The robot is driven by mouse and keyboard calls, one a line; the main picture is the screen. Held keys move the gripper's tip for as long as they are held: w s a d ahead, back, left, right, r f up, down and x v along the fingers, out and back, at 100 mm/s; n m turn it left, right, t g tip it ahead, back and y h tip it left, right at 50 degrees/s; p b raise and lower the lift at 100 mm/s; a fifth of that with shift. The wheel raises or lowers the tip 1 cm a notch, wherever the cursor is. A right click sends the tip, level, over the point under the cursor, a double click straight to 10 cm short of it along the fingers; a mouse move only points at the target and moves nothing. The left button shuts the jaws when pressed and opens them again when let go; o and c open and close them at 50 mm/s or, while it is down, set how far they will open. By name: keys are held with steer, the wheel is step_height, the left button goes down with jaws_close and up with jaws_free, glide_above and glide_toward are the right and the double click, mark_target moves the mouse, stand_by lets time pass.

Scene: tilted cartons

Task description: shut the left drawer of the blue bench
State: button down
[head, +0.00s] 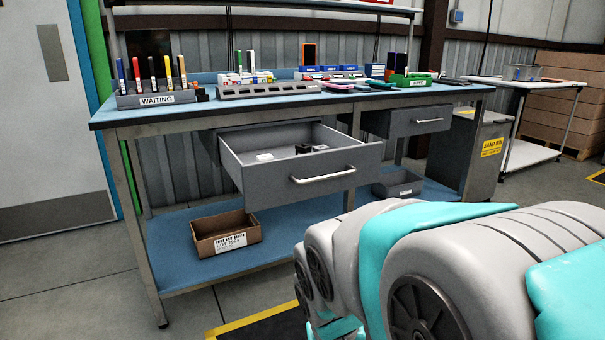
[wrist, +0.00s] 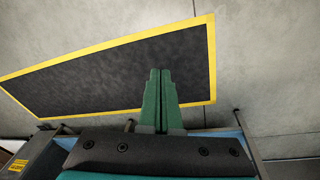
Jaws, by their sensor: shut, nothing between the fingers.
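The blue bench (head: 300,103) stands ahead of me, with a blue top and a blue lower shelf. Its left drawer (head: 310,190) is pulled well out toward me; it is grey with a pale bar handle (head: 323,174). A white item and several dark items lie inside it. The right drawer (head: 420,122) sits under the top, and I cannot tell whether it is fully shut. My gripper (wrist: 159,72) shows in the wrist view with its green fingers together and nothing between them, over the floor. The head view shows my arm at the lower right but not the gripper.
Pen racks, including one marked WAITING (head: 158,98), and small boxes stand on the bench top. A brown carton (head: 226,238) and a grey bin (head: 397,187) are on the lower shelf. A yellow-edged black mat (wrist: 115,68) lies on the floor.

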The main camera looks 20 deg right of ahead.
steer(key=w+d+r+m+t+h, duration=0.2)
steer(key=w+d+r+m+t, duration=0.15)
steer(key=w+d, duration=0.65)
steer(key=w+d+r+m+t+h, duration=0.1)
steer(key=w+d+r+m+t, duration=0.25)
steer(key=w+d, duration=0.65)
steer(key=w+d+r+m+t+y+b, duration=0.1)
steer(key=w+d+r+m+t+y, duration=0.4)
steer(key=d+r+m+t, duration=0.35)
steer(key=shift+n+t, duration=0.65)
steer(key=shift+n, duration=0.2)
steer(key=w+b, duration=0.1)
steer(key=w, duration=0.5)
steer(key=w+b, duration=0.1)
steer(key=w, duration=0.6)
steer(key=shift+d+f, duration=0.2)
steer(key=shift+w, duration=0.1)
